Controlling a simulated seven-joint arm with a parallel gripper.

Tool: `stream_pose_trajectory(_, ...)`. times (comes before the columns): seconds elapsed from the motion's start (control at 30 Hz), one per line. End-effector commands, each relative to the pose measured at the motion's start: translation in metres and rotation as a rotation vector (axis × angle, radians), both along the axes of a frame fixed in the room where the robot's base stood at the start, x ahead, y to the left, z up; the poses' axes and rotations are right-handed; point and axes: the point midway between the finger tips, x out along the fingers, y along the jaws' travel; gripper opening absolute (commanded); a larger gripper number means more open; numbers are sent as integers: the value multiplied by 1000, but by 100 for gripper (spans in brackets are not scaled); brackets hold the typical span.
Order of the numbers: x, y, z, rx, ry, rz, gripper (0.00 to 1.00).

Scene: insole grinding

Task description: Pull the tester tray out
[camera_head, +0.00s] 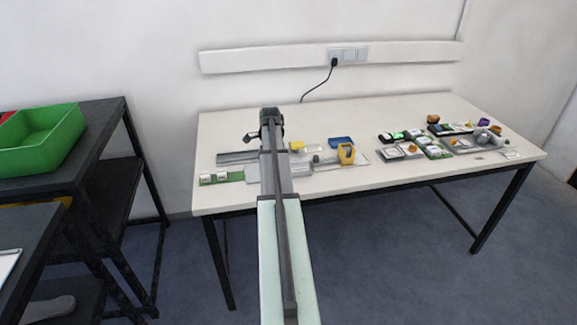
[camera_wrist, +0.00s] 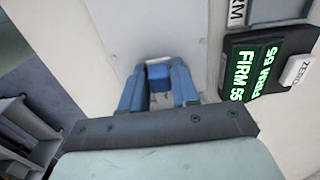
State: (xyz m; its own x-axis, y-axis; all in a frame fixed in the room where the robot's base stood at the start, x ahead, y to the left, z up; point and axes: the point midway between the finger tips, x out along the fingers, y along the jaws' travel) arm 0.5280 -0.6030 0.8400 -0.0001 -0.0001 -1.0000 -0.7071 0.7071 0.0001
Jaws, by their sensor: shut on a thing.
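In the wrist view, my gripper (camera_wrist: 157,78) has two blue fingers shut on a small blue handle (camera_wrist: 158,72). The handle is at the near edge of a pale grey flat piece (camera_wrist: 150,25), which looks like the tester tray. How far the tray is out cannot be told. To the right, a dark tester display (camera_wrist: 250,65) shows green text reading "FIRM 55", beside a white "ZERO" button (camera_wrist: 298,71). In the head view, my arm reaches over the white table, and my gripper's fingers and the handle are hidden or too small to make out.
The white table (camera_head: 420,190) also bears a green board (camera_head: 222,178) with two white labels, a yellow part (camera_head: 346,154), a blue part (camera_head: 340,142) and several small devices at right. A dark shelf with a green bin (camera_head: 45,140) stands at left.

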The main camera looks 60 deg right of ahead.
Motion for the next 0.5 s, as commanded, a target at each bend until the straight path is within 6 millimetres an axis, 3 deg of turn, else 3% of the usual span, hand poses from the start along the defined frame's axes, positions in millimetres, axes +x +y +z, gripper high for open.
stream_pose_trajectory(0.5, 15, 15, 0, -1, -1, 1, 10)
